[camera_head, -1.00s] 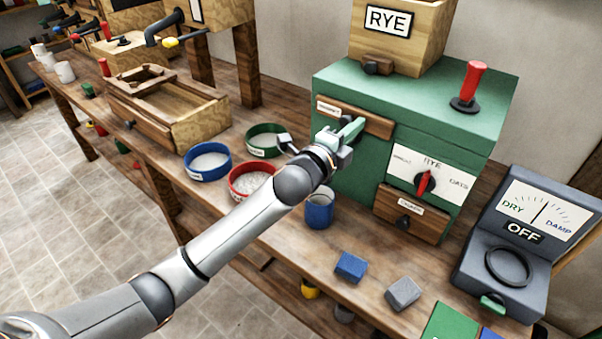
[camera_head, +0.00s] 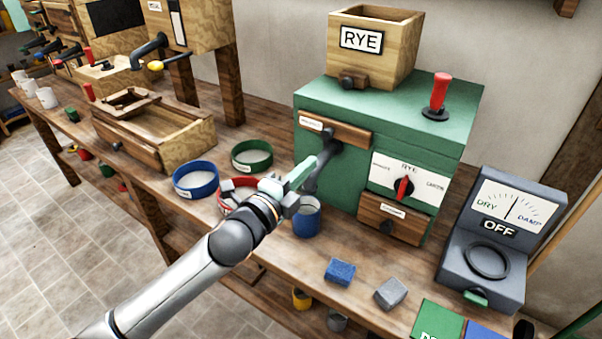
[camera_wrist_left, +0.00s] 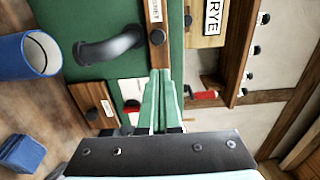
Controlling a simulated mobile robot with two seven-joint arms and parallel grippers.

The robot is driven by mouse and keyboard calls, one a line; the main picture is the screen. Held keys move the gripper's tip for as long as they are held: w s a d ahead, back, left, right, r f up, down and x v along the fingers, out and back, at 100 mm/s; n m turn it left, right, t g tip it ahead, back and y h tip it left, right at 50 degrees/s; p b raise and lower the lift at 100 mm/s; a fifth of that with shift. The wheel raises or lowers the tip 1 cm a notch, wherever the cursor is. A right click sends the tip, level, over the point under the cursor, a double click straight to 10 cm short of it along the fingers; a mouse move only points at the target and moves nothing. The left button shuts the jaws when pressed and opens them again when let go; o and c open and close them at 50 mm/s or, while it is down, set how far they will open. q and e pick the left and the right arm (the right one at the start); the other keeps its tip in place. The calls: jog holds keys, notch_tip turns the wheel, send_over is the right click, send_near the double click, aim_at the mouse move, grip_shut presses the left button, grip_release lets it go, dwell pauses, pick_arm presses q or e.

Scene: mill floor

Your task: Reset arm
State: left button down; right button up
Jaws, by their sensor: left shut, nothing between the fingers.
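My left arm comes in from the bottom left of the head view. Its green-fingered left gripper (camera_head: 316,164) is shut and empty in front of the green mill (camera_head: 400,115). The fingers overlap a dark curved spout (camera_head: 326,172) on the mill's front. In the left wrist view, the shut fingers (camera_wrist_left: 161,76) point toward a wooden strip (camera_wrist_left: 158,40) with a label, and the spout (camera_wrist_left: 108,46) lies left of them. I cannot tell whether the fingertips touch anything. My right gripper is not in view.
A blue cup (camera_head: 307,222) stands close below the gripper. Blue (camera_head: 340,271) and grey blocks (camera_head: 391,293) lie in front. A meter (camera_head: 497,240) reading OFF stands right.

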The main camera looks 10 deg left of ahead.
pick_arm(q)
jog(key=s+a+f+n+g+y+p, duration=0.1)
jog(key=s+a+f+n+g+y, duration=0.1)
jog(key=s+f+n, duration=0.8)
jog(key=s+a+f+n+g+y+p, duration=0.1)
jog(key=s+a+f+n+g, duration=0.2)
jog(key=s+f+n, duration=0.7)
jog(key=s+f+g, duration=0.2)
jog(key=s+f, duration=0.5)
jog(key=f, duration=0.4)
jog(key=shift+s+a+f+g+y+p, duration=0.15)
jog(key=shift+s+a+g+y+p, duration=0.15)
jog(key=shift+a+y+p, duration=0.1)
